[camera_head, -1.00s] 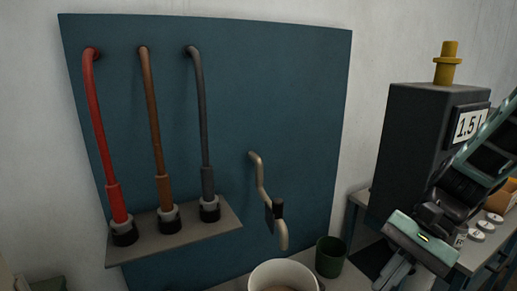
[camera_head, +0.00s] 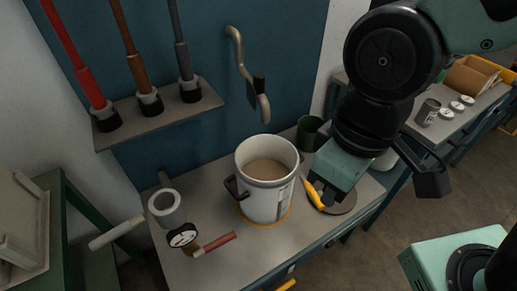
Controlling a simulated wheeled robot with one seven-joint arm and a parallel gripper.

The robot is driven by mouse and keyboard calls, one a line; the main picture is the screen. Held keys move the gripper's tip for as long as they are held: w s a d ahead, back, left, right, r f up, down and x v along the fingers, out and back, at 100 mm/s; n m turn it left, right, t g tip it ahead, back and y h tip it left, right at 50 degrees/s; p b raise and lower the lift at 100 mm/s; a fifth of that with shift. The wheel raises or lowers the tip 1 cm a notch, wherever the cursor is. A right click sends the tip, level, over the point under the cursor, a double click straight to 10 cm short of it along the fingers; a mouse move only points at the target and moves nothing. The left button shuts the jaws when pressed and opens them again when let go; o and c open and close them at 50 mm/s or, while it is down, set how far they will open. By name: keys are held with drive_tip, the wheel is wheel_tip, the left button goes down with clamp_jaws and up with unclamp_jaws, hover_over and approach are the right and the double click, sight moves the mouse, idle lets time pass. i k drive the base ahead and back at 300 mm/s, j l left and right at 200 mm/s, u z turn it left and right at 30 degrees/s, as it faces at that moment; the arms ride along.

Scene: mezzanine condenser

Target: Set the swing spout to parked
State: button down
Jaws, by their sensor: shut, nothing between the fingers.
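The swing spout (camera_head: 235,48) is a bent beige pipe coming out of the blue wall panel. It has a black grip (camera_head: 257,90) low on it, and its end hangs down behind the white pot (camera_head: 266,200). The pot's mouth is open and shows a brownish content. My gripper (camera_head: 322,197) is shut, pointing down low over the bench to the right of the pot, apart from the spout. Its fingertips are partly hidden by its body and lie close to a yellow-orange piece (camera_head: 314,195).
A green cup (camera_head: 309,130) stands behind the pot. A shelf (camera_head: 162,110) with red, brown and grey hoses is at the left. A pipe fitting with a gauge (camera_head: 183,236) and red handle sits at the bench front. A side table (camera_head: 465,120) with small cans is at the right.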

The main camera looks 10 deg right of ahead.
sight(256, 85)
drive_tip(key=l+u, duration=0.8)
